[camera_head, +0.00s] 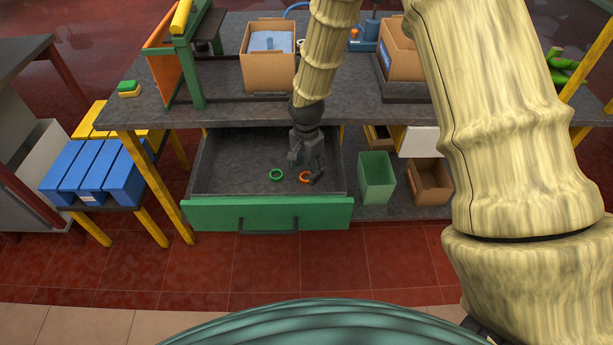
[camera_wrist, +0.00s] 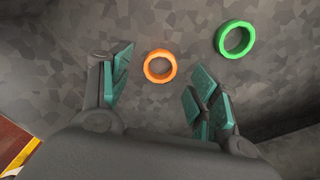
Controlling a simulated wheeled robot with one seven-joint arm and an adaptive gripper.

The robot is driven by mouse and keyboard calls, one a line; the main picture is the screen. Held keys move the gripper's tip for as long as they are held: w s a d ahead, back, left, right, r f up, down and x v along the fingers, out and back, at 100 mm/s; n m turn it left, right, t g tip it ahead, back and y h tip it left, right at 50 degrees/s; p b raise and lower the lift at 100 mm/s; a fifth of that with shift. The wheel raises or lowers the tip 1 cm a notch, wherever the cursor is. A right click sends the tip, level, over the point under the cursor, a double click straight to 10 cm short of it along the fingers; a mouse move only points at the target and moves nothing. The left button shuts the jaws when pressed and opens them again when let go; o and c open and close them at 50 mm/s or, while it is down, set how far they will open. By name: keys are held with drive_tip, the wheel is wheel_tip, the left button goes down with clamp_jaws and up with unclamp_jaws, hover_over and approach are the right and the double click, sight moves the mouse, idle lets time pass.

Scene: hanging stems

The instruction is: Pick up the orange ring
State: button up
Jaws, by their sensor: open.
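The orange ring (camera_head: 305,177) lies flat on the bottom of the open drawer, right at my gripper. In the wrist view the orange ring (camera_wrist: 160,53) lies between and just beyond the fingers. My gripper (camera_head: 312,170) reaches down into the drawer; in the wrist view its teal-padded fingers (camera_wrist: 158,92) are spread apart and empty. In the head view the gripper's fingers hide part of the ring. The drawer (camera_head: 225,165) has a grey inside and a green front with a dark handle.
A green ring (camera_head: 276,175) lies in the drawer left of the orange one; the wrist view shows this green ring (camera_wrist: 221,39) to the right. The worktop (camera_head: 225,95) with cardboard boxes is above. A green bin (camera_head: 376,178) stands right of the drawer, blue bins (camera_head: 95,172) left.

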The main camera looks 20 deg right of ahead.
drive_tip(key=shift+f, duration=1.1)
drive_tip(key=c, duration=0.8)
drive_tip(key=shift+r, duration=0.1)
